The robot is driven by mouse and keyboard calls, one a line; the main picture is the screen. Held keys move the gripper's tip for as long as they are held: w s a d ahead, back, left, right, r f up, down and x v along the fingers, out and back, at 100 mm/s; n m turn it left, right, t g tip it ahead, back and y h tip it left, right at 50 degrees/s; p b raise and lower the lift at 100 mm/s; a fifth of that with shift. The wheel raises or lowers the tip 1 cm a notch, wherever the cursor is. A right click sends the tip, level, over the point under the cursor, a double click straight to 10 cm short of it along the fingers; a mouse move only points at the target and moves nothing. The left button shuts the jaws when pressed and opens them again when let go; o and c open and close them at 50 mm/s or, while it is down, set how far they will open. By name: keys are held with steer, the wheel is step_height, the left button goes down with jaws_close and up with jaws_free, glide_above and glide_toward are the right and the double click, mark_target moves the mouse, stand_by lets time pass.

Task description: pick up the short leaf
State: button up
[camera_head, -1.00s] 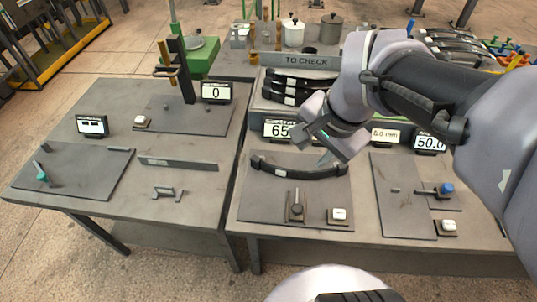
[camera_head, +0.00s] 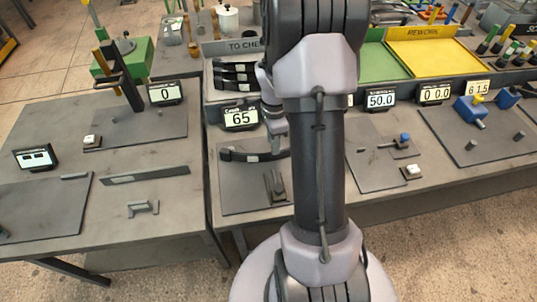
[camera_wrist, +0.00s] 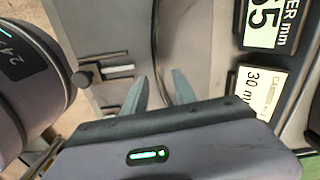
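A dark, curved leaf (camera_head: 250,155) with a pale band lies on a grey mat (camera_head: 245,203) in front of the display reading 65. My arm hides its right end in the head view. In the wrist view, a thin dark curved edge (camera_wrist: 154,35), apparently this leaf, runs down toward the space between my fingers. My gripper (camera_wrist: 160,82) is open with a gap between its two fingers. I cannot tell whether either finger touches the leaf. More dark leaves (camera_head: 235,75) are stacked in the TO CHECK rack.
The display reading 65 (camera_head: 240,117) stands close behind the leaf. A small clamp-like block (camera_head: 276,187) stands on the mat in front of it. A long flat bar (camera_head: 145,175) and a small bracket (camera_head: 143,208) lie on the left table. A gap separates the tables.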

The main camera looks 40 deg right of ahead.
steer(key=f, duration=0.1)
steer(key=f+b, duration=0.1)
steer(key=f, duration=0.1)
steer(key=f+b, duration=0.1)
steer(key=f, duration=0.1)
steer(key=shift+a, duration=0.25)
steer(key=shift+s+r, duration=0.1)
steer(key=shift+r, duration=0.05)
jaws_close()
stand_by(0.8)
